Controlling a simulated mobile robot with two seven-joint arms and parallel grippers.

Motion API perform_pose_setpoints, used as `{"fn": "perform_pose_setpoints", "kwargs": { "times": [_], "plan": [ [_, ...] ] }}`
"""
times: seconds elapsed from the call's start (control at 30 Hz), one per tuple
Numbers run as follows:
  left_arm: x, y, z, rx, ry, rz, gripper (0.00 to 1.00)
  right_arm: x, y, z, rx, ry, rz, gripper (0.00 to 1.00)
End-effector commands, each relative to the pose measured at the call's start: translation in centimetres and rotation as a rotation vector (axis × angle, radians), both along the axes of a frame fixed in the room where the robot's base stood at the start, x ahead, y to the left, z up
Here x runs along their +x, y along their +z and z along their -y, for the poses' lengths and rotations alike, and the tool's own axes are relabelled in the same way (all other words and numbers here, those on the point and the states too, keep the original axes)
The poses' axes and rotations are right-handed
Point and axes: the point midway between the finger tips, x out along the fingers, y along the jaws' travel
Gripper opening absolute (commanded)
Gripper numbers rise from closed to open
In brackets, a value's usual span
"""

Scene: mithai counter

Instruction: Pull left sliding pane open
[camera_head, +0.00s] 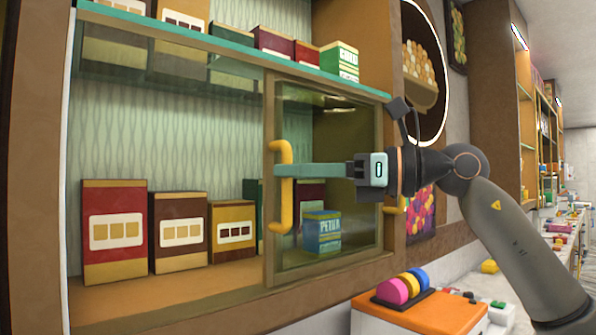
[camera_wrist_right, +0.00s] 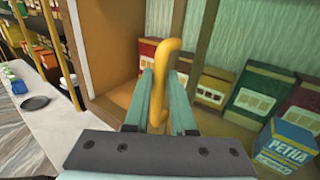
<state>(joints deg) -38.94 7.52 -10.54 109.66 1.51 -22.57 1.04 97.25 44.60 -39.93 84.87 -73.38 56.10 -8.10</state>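The framed glass pane (camera_head: 336,125) is in the cabinet front in the head view. Its yellow upright handle (camera_head: 281,188) is on the pane's left edge and also shows in the right wrist view (camera_wrist_right: 171,50). My right gripper (camera_head: 281,170) reaches in from the right at mid-height of the handle. In the wrist view its two fingers (camera_wrist_right: 162,88) lie on either side of the handle, close against it. The fingertips partly hide the handle's middle. A second yellow handle (camera_head: 397,206) shows behind my right wrist. My left gripper is not in view.
Red, brown and yellow sweet boxes (camera_head: 112,230) stand inside the cabinet's left side. A blue-green Petha box (camera_head: 322,233) stands behind the pane. More boxes line the teal top shelf (camera_head: 230,45). An orange stand with coloured discs (camera_head: 420,310) is at the lower right.

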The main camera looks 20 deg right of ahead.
Motion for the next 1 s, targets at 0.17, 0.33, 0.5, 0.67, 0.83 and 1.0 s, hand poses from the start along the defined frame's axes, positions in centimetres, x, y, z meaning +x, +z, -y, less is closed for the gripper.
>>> {"fn": "perform_pose_setpoints", "kwargs": {
  "times": [0.17, 0.33, 0.5, 0.67, 0.83, 1.0],
  "plan": [
    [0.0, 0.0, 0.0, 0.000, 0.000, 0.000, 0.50, 0.0, 0.0, 0.0, -0.001, 0.001, -0.001, 0.44],
    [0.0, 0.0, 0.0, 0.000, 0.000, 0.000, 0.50, 0.0, 0.0, 0.0, -0.002, 0.001, -0.001, 0.50],
    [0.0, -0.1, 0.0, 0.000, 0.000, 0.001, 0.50, -0.1, -0.1, 0.2, -0.002, 0.001, -0.001, 0.50],
    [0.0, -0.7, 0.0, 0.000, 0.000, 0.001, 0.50, -1.1, -0.2, 1.8, -0.001, -0.002, 0.001, 0.50],
    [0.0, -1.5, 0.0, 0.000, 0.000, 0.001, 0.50, -3.2, -0.2, 4.9, -0.001, -0.003, 0.001, 0.50],
    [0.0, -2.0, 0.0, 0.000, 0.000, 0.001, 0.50, -5.2, -0.2, 7.8, 0.000, -0.002, 0.000, 0.50]
  ]
}}
